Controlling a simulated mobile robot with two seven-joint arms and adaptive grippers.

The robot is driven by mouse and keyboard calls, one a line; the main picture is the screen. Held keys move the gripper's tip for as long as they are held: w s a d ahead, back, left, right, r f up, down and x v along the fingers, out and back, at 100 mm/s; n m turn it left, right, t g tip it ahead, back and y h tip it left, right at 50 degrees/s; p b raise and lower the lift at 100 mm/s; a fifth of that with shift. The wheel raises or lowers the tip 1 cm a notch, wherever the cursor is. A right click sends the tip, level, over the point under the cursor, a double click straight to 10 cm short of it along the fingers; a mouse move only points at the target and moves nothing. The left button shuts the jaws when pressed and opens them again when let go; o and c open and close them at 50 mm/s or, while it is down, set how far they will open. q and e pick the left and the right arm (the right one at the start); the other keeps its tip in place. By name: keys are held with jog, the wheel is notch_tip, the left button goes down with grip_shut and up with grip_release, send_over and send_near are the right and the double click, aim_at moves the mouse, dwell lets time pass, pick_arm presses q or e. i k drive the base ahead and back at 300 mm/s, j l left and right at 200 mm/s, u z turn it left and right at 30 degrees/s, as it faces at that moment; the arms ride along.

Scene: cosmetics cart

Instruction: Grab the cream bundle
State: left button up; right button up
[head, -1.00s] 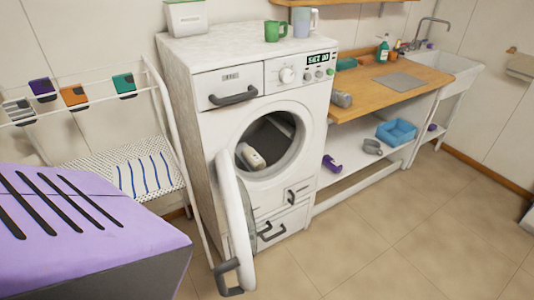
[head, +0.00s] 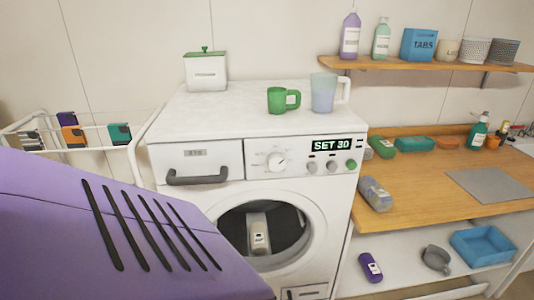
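The cream bundle (head: 259,236) is a small pale roll with a white label. It lies inside the drum of the white washing machine (head: 190,133), with its labelled end toward the round opening. The drum interior around it is dark. The door is not visible now, but the opening is uncovered. Neither of my grippers is in view.
A green mug (head: 277,100), a pale blue mug (head: 323,93) and a lidded white box (head: 205,72) stand on the machine. A wooden counter (head: 415,180) holding a grey bundle (head: 375,194) is at right. A drying rack (head: 92,138) is at left.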

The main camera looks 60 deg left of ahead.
aim_at(259, 245)
jog(key=i+j+u, duration=0.1)
jog(key=i+u, duration=0.55)
jog(key=u, duration=0.25)
jog(key=i+u, duration=0.35)
jog(key=u, duration=0.15)
jog(key=i+u, duration=0.25)
jog(key=i, duration=0.35)
